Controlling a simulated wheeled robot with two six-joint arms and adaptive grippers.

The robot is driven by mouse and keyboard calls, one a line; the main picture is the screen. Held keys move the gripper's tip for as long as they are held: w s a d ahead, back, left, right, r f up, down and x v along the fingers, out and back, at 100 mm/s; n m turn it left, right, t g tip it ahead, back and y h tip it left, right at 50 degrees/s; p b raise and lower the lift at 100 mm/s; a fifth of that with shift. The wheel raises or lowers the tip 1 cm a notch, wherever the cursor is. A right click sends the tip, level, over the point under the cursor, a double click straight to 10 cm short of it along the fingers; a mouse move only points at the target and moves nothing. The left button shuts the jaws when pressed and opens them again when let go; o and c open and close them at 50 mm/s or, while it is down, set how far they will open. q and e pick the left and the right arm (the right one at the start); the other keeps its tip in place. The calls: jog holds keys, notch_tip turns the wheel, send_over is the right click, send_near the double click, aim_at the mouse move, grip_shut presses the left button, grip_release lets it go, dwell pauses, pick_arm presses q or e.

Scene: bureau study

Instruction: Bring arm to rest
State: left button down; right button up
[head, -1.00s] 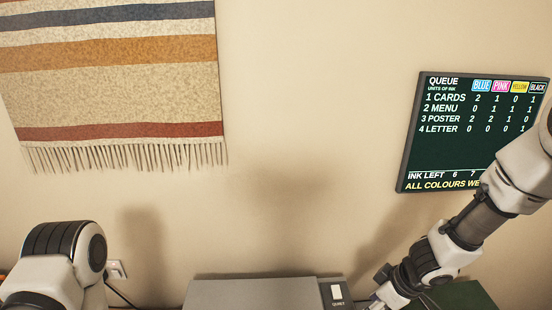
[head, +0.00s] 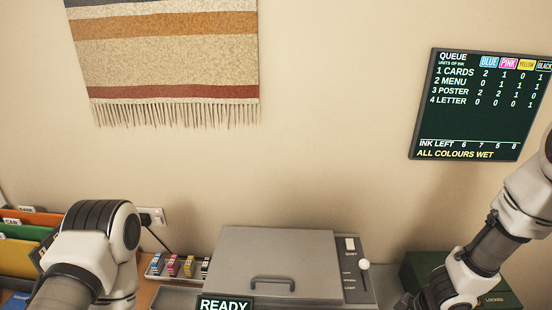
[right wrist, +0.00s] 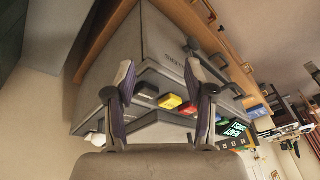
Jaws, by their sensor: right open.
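My right gripper (right wrist: 163,100) shows in the right wrist view with its two fingers spread apart and nothing between them. The grey printer-like machine with coloured blocks along its front lies beyond the fingers. In the head view my right arm comes in from the right, and its gripper is out of the frame below. My left arm is at the lower left, bent, and its gripper is out of view.
A grey machine (head: 275,258) with a READY sign (head: 224,304) stands below the wall. A tray of ink cartridges (head: 152,274) and coloured folders (head: 20,255) are to its left. A green box (head: 428,266) is to its right. A queue screen (head: 470,125) hangs above.

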jog(key=s+a+f+m+g+b, duration=0.2)
jog(key=s+a+f+m+b, duration=0.15)
jog(key=s+f, duration=0.65)
jog(key=s+a+f+m+g+b, duration=0.2)
jog(key=s+f+m+b, duration=0.2)
jog(key=s+f, duration=0.65)
jog(key=d+t+h, duration=0.1)
jog(key=w+d+m, duration=0.1)
jog(key=d, duration=0.1)
jog(key=d+f+t+h, duration=0.1)
jog(key=d, duration=0.1)
jog(key=shift+w+t+h+p, duration=0.2)
jog(key=shift+t+h+p, duration=0.1)
dwell(2.0)
